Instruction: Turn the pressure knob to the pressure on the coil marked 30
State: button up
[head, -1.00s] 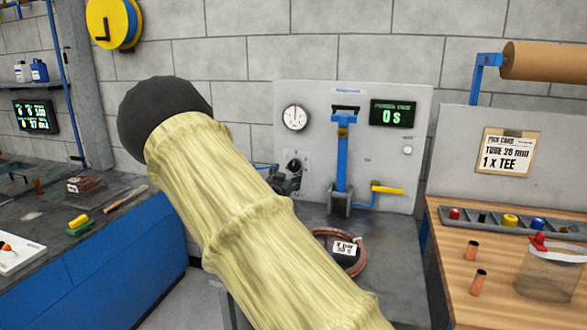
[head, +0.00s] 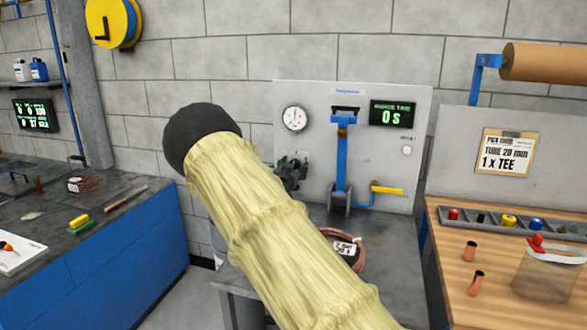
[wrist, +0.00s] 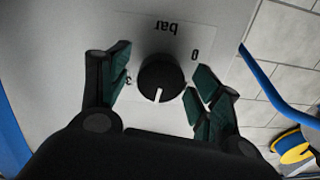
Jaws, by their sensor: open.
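The black pressure knob (wrist: 161,78) shows in the wrist view on a pale panel, with a white pointer line toward the picture's bottom. An upside-down "bar" label and a "0" are printed beside it. My gripper (wrist: 160,84) is open, with one dark green finger on each side of the knob; contact is not clear. In the head view my gripper (head: 292,168) is at the panel and covers the knob. The copper coil (head: 362,255) lies on the grey bench, partly behind my arm. Its white tag (head: 346,248) has small print; the pressure figure is unclear.
The panel carries a round dial gauge (head: 295,118), a blue lever press (head: 342,165), a yellow-handled valve (head: 386,189) and a green display (head: 392,113) reading 0 s. A wooden bench (head: 450,255) with fittings and copper pieces stands at right.

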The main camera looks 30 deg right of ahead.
jog(key=c, duration=1.1)
jog(key=shift+o, duration=0.2)
jog(key=shift+n, duration=0.6)
jog(key=o, duration=1.1)
jog(key=shift+c, duration=0.2)
jog(key=v, duration=1.2)
